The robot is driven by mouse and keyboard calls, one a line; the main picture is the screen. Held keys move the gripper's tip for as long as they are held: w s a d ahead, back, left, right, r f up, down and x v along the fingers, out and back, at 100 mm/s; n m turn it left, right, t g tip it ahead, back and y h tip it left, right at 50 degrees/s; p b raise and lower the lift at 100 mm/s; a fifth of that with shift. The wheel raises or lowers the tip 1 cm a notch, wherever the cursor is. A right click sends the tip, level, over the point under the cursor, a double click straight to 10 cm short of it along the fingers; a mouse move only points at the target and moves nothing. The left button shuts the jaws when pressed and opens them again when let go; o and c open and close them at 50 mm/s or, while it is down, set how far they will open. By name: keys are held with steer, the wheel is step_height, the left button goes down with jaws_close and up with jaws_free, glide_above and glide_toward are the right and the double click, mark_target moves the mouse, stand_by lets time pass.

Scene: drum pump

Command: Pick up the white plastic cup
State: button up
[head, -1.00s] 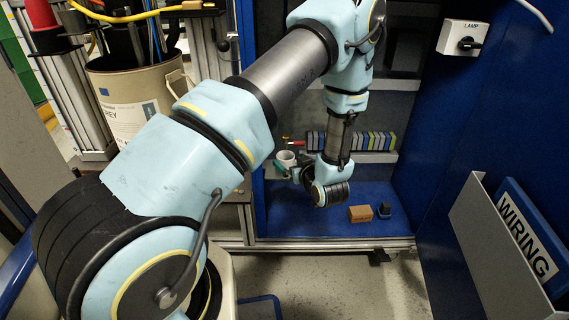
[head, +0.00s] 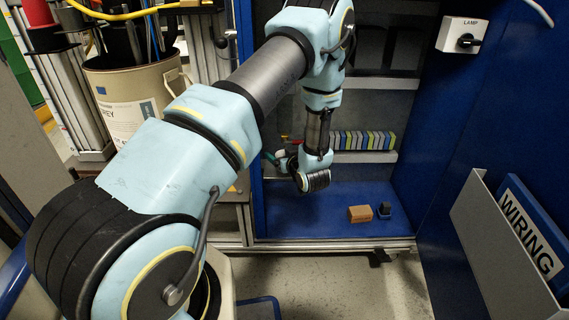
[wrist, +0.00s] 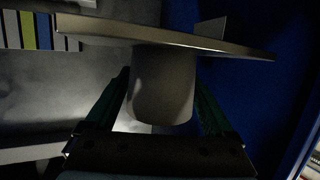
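The white plastic cup (wrist: 163,88) shows in the wrist view as a dim grey-white cylinder, between the two green fingers of my gripper (wrist: 163,98). The fingers lie along its left and right sides, with narrow dark gaps near their bases. Contact at the tips is too dark to make out. The cup's end meets a flat plate-like surface (wrist: 100,29) across the top of the view. In the head view my gripper (head: 278,160) is at the left of the blue cabinet, and my wrist largely hides the cup there.
A brown block (head: 360,214) and a small dark object (head: 384,210) sit on the blue cabinet floor (head: 315,222). The blue wall (wrist: 275,90) is close on the right in the wrist view.

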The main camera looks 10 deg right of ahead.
steer(key=c, duration=1.2)
steer(key=shift+r, duration=0.1)
